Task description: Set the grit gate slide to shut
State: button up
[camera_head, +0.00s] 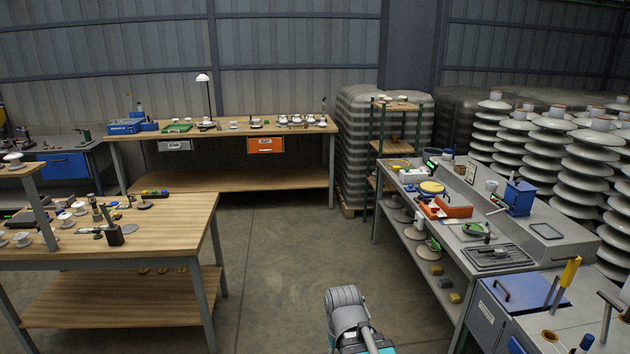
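I cannot make out for certain a part that is the grit gate slide. On the right grey bench (545,262) stands a blue box-like unit (519,198), with a small red and green part (497,201) at its left side. Whether this is the gate, and how any slide on it is set, is too small to tell. Only a grey and teal part of my own arm shows at the bottom centre, over the floor and apart from the benches. My gripper is not in view.
The right bench also carries an orange tray (458,211), a yellow-topped round item (431,188) and a metal grate (495,256). A blue-lidded cabinet (524,291) stands nearer. A wooden table (165,213) is at left. The concrete floor (285,250) between is clear.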

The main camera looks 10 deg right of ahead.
aim_at(494, 200)
jog(key=u, duration=0.05)
jog(key=i, duration=1.1)
jog(key=z, duration=2.25)
